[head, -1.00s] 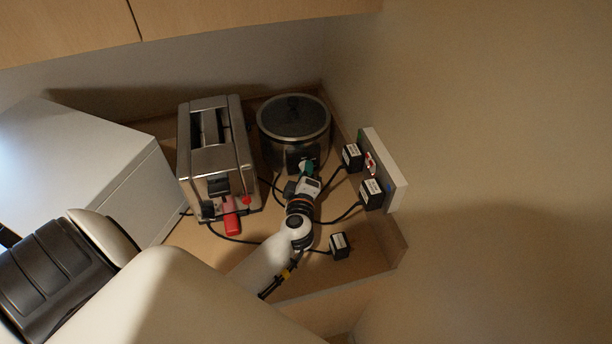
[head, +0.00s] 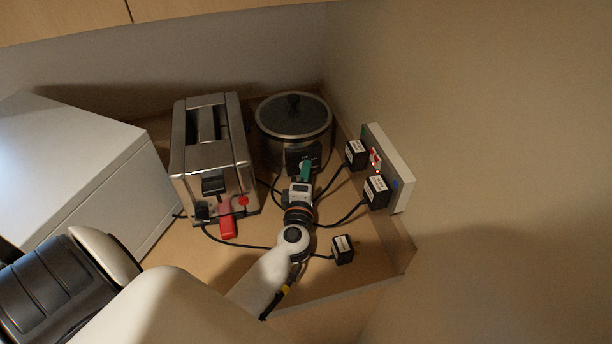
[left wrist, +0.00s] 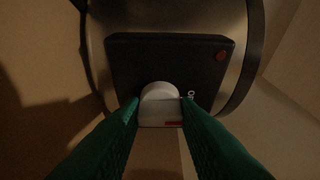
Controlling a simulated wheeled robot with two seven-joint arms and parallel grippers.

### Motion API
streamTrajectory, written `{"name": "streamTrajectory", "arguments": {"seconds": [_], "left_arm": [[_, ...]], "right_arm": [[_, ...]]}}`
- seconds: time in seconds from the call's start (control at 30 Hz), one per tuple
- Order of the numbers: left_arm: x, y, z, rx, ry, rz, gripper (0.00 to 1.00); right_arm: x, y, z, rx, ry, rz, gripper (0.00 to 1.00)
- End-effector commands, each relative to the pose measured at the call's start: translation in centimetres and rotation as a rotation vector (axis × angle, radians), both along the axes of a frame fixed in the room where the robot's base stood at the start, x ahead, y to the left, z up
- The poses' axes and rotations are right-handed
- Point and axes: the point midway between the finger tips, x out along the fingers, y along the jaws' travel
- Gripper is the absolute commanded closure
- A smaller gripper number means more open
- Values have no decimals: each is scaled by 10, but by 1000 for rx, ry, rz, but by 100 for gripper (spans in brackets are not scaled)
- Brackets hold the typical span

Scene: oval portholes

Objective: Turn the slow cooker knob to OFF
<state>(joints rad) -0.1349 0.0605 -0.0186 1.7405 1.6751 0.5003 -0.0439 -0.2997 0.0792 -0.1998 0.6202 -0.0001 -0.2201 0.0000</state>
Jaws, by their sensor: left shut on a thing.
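The slow cooker (head: 268,140) stands in the back right corner of the counter, a steel pot with a dark glass lid. Its black control panel (left wrist: 185,60) fills the middle of the left wrist view, with a red dot at upper right and a partly hidden "O…" label right of the knob. The white knob (left wrist: 160,92) sits at the panel's lower edge and shows a red mark at its lower right. My left gripper (head: 306,164) reaches the front of the cooker, its green fingers (left wrist: 160,112) shut on the knob from both sides. My right gripper is not in view.
A steel toaster (head: 222,155) with a red tag (head: 227,227) stands left of the cooker. A wall socket strip (head: 397,172) with black plugs (head: 376,190) is at right. Cords cross the counter, and another black plug (head: 343,250) lies near the front edge.

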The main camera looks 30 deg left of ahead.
Motion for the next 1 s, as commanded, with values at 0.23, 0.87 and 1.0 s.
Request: {"name": "streamTrajectory", "arguments": {"seconds": [0.23, 0.87, 1.0], "left_arm": [[-1, -1, -3, -5, 4, -1, 95], [-20, -10, -3, -4, 2, 0, 50], [-47, -24, -5, -6, 5, 1, 50]], "right_arm": [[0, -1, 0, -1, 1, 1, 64], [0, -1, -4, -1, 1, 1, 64], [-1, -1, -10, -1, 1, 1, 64]]}}
